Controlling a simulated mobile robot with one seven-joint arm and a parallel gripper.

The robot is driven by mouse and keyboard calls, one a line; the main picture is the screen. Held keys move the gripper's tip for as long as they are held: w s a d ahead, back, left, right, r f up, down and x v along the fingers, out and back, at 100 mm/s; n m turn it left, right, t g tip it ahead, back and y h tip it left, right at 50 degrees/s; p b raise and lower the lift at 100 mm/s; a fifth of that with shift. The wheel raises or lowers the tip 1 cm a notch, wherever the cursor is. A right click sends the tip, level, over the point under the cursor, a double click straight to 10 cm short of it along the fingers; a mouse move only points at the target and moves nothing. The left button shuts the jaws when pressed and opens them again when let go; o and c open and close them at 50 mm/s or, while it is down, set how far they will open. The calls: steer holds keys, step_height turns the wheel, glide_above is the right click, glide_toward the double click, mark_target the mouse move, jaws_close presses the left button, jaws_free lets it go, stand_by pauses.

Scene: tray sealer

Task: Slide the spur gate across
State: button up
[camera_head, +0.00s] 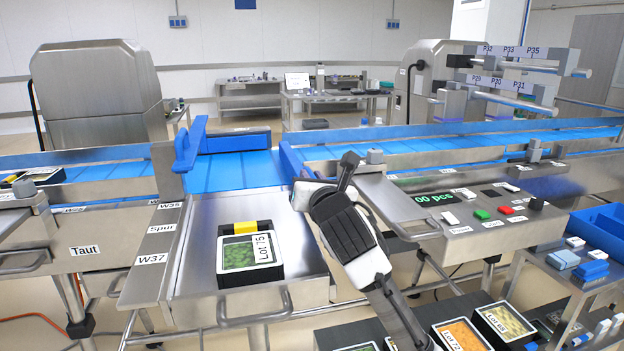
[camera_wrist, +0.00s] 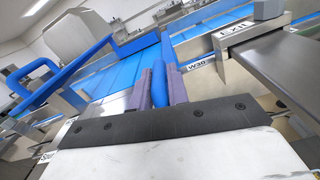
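The blue panel that I take for the spur gate (camera_head: 291,161) stands at the right side of the spur's mouth, beside the blue belt. My gripper (camera_head: 305,180) is at its near end, and my wrist hides much of that end in the head view. In the wrist view the two purple fingers (camera_wrist: 164,90) stand on either side of the blue end of the gate (camera_wrist: 159,88), with no clear gap. The steel spur table (camera_head: 204,240) lies in front of the belt, with labels along its left edge.
A labelled tray, Lot 75 (camera_head: 249,257), sits on the spur table. The control panel (camera_head: 470,210) with buttons is right of my arm. More lot trays (camera_head: 460,335) stand at the lower right.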

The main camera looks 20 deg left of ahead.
jaws_close()
steer(key=shift+a, duration=0.1)
steer(key=p+x, duration=0.1)
steer(key=x, duration=0.7)
steer(key=shift+w+a+r, duration=0.15)
steer(key=shift+w+a, duration=0.05)
steer(key=shift+o, duration=1.5)
jaws_free()
steer(key=o, duration=0.3)
steer(key=shift+w+a, duration=0.1)
steer(key=shift+a, duration=0.1)
steer(key=shift+d, duration=0.15)
